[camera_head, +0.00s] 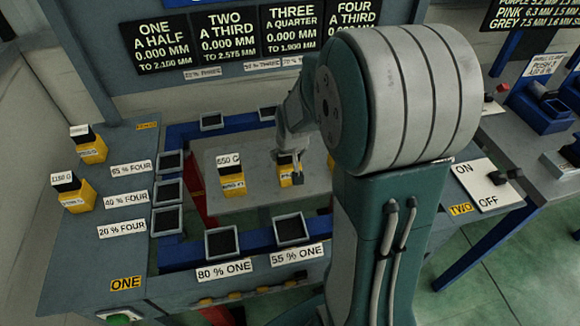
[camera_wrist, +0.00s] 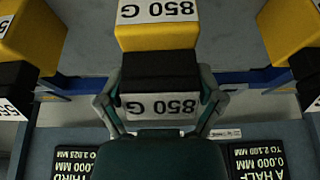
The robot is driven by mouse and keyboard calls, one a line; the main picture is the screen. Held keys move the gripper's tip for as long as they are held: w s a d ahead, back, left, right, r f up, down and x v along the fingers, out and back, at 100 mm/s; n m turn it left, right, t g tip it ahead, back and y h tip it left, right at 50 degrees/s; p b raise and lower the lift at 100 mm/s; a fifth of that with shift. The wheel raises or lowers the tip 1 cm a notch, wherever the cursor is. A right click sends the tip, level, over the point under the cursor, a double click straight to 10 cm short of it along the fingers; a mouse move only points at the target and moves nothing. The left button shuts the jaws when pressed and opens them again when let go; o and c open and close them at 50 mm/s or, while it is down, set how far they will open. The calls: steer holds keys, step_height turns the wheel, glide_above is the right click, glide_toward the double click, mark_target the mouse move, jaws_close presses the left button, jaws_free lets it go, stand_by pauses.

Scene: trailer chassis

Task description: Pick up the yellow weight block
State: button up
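Several yellow weight blocks with black tops and white labels are in view. One yellow block (camera_head: 285,179) stands on the grey surface under my gripper (camera_head: 290,160), partly hidden by it. In the wrist view this yellow block (camera_wrist: 157,37) has a black top and labels reading 850 G. My gripper (camera_wrist: 159,88) has one finger on each side of the black top, very close to its sides. I cannot tell whether the fingers press on it. Another yellow block (camera_head: 233,186), labelled 650 G, stands just left of it in the head view.
Two more yellow blocks (camera_head: 76,199) (camera_head: 92,151) stand on the left bench. Small dark trays (camera_head: 221,244) line the blue frame around the grey surface (camera_head: 262,198). Black sign boards (camera_head: 234,40) stand behind. In the wrist view, neighbouring yellow blocks (camera_wrist: 30,32) (camera_wrist: 293,28) flank my gripper.

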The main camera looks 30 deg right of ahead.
steer(key=c, duration=0.4)
steer(key=shift+d+r, duration=0.1)
steer(key=shift+r, duration=0.25)
step_height(320, 180, up, 3)
steer(key=shift+w+d+f, duration=0.1)
steer(key=shift+f, duration=0.1)
steer(key=s+a+r, duration=0.1)
steer(key=s+r, duration=0.2)
steer(key=s, duration=0.1)
steer(key=s+a+r, duration=0.1)
steer(key=s+r, duration=0.2)
steer(key=s, duration=0.2)
steer(key=s+a+r, duration=0.2)
steer(key=s+r, duration=0.1)
steer(key=s, duration=0.1)
steer(key=shift+s+r, duration=0.3)
steer(key=shift+r, duration=0.1)
